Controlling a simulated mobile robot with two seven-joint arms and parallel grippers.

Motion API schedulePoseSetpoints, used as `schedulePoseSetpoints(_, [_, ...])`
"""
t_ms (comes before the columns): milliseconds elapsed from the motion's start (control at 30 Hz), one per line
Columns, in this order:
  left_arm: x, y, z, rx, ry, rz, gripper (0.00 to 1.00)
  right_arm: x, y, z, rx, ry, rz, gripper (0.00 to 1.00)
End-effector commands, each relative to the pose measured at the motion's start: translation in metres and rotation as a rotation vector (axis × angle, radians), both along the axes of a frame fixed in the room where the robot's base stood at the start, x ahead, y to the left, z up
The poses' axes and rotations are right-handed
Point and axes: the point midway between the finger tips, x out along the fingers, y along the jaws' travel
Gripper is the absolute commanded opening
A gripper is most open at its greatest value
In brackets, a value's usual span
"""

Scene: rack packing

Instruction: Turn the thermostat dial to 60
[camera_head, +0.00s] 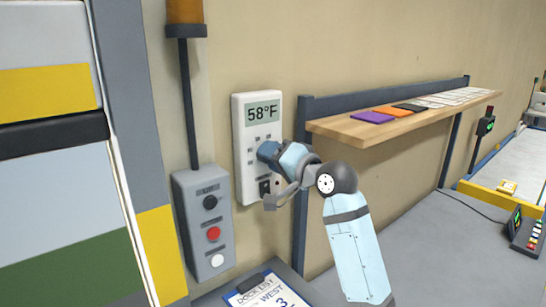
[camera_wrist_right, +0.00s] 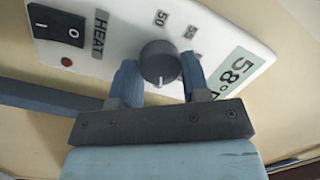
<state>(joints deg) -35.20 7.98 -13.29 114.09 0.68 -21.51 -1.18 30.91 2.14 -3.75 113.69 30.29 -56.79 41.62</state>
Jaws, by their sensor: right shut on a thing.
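The white thermostat (camera_head: 243,143) is mounted on the beige wall, and its display (camera_head: 262,113) reads 58°F. My right gripper (camera_head: 262,152) is at the middle of the thermostat's face and hides the dial in the head view. In the right wrist view the dark round dial (camera_wrist_right: 159,62) sits between the two blue fingers of my right gripper (camera_wrist_right: 157,78), which is shut on it. Printed marks 50 and 55 show beside the dial; other marks are hidden. My left gripper is not in view.
The thermostat has a black rocker switch (camera_wrist_right: 56,24) by the HEAT label. A grey box with buttons (camera_head: 204,222) is to its left. A wooden shelf (camera_head: 350,127) with coloured cards projects from the wall at right. A clipboard (camera_head: 268,292) lies below.

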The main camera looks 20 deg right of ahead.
Motion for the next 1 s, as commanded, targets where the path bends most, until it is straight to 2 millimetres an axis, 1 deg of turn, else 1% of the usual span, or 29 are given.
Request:
schedulePoseSetpoints(167, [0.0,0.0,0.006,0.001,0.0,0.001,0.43,0.0,0.0,0.002,-0.062,-0.021,0.001,0.19])
schedulePoseSetpoints(367, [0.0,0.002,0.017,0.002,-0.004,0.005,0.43,0.0,-0.001,0.003,-0.195,-0.068,-0.001,0.19])
schedulePoseSetpoints(1000, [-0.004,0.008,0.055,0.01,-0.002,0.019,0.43,0.0,0.0,0.006,-0.764,-0.277,-0.001,0.19])
